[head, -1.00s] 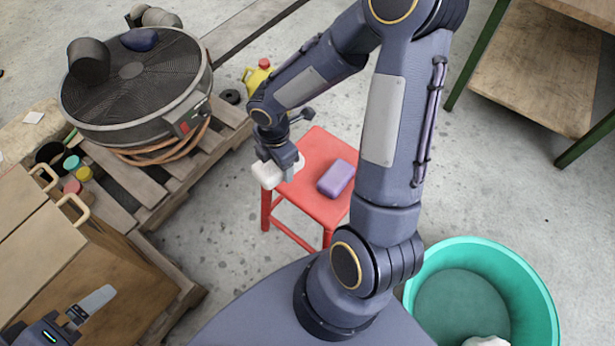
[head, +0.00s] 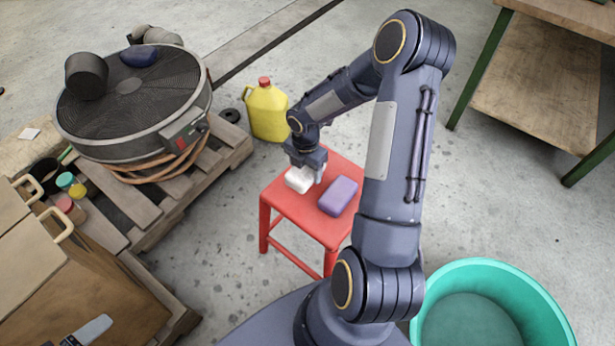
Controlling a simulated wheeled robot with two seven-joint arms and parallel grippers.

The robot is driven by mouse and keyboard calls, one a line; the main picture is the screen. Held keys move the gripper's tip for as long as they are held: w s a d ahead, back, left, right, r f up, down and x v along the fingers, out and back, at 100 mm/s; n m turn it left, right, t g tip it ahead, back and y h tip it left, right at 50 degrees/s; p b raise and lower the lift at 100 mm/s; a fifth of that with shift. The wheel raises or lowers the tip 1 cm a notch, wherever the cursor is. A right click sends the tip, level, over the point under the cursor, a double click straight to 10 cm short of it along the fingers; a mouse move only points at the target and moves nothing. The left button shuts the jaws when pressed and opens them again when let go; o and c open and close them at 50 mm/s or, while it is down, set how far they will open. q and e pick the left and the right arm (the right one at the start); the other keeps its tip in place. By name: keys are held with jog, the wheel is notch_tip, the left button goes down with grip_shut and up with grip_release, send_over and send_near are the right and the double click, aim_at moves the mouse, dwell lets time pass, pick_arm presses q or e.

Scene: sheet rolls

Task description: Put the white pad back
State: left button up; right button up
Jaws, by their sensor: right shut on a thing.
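The white pad (head: 298,180) is at the left part of the red stool's (head: 285,205) seat. My right gripper (head: 310,172) is above the seat and shut on the pad, with its fingers partly hidden by the pad. The pad looks at or just above the seat; I cannot tell whether it touches. A purple pad (head: 338,196) lies on the seat to the right of the white one, with a small gap between.
A yellow jug (head: 267,112) stands on the floor behind the stool. A round black fan (head: 135,100) lies on a wooden pallet (head: 225,150) at left. A teal tub (head: 480,275) is at lower right. A wooden box with handles (head: 75,270) is at lower left.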

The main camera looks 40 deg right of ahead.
aim_at(307, 175)
jog(key=shift+w+d+f, duration=0.15)
jog(key=shift+d+f, duration=0.15)
jog(key=shift+f, duration=0.15)
jog(key=shift+w+d+f+b, duration=0.15)
jog(key=shift+f+b, duration=0.15)
jog(key=shift+f, duration=0.55)
jog(key=shift+d+f+b, duration=0.1)
jog(key=shift+f+b, duration=0.2)
jog(key=shift+f, duration=0.55)
jog(key=shift+f, duration=0.15)
jog(key=o, duration=0.9)
